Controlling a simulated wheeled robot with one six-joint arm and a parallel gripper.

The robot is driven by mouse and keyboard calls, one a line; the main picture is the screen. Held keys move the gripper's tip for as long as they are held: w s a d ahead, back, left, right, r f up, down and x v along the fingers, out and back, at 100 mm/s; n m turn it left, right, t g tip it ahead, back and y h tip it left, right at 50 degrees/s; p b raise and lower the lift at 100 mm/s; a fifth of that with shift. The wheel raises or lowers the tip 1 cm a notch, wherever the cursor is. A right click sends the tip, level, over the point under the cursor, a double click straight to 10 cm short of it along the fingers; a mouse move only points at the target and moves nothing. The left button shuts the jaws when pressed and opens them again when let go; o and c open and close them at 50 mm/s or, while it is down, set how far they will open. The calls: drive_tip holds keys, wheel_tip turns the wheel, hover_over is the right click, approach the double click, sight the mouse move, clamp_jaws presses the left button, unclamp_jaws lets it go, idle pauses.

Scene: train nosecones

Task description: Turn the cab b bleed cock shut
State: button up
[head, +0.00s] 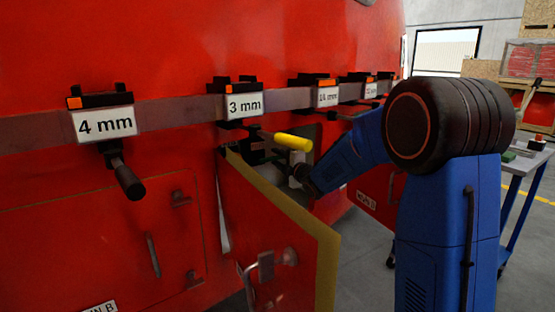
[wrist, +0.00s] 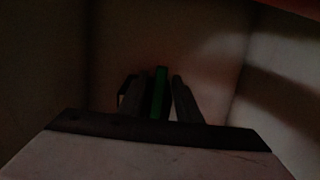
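In the wrist view, a green bar (wrist: 160,92), which looks like a cock handle, stands upright in a dark, pale-walled recess. My gripper (wrist: 159,88) has one grey finger on each side of it, with narrow dark gaps showing between the fingers and the bar. The fingers look open around it; contact is not visible. In the head view, my blue arm reaches left into an open compartment (head: 306,160) in the red train nose. My gripper and the cock are hidden there, behind the hatch door and arm. No label for the cock is visible.
The open hatch door (head: 278,232) with a yellow edge stands out below the compartment. Above, a metal bar (head: 170,108) carries several labelled clamps, including 4 mm (head: 104,122) and 3 mm (head: 243,105). A yellow handle (head: 293,141) sticks out near my arm. A work table (head: 523,163) stands right.

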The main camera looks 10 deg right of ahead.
clamp_jaws()
